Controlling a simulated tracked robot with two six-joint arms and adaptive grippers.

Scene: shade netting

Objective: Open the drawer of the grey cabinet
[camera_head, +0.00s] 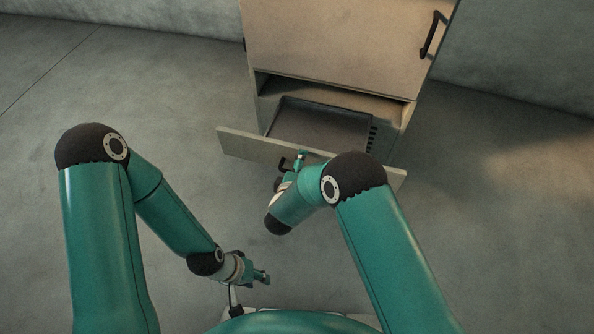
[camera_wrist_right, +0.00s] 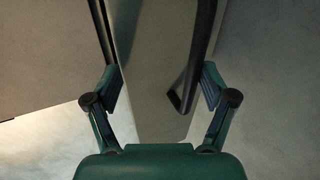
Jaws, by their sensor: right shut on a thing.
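The grey cabinet (camera_head: 335,45) stands at the top of the head view, and its lower drawer (camera_head: 310,158) is pulled out, with part of the inside showing. The drawer's black handle (camera_head: 284,163) is on the front panel, partly hidden by my right gripper (camera_head: 298,164). In the right wrist view, the dark handle (camera_wrist_right: 192,75) lies between the fingers of my right gripper (camera_wrist_right: 160,90), nearer the right finger. The right gripper is shut on the handle. My left gripper (camera_head: 262,276) is low in the head view, away from the cabinet; its jaw opening is unclear.
Grey floor (camera_head: 485,190) is clear on both sides of the cabinet. A wall (camera_head: 160,15) stands behind it.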

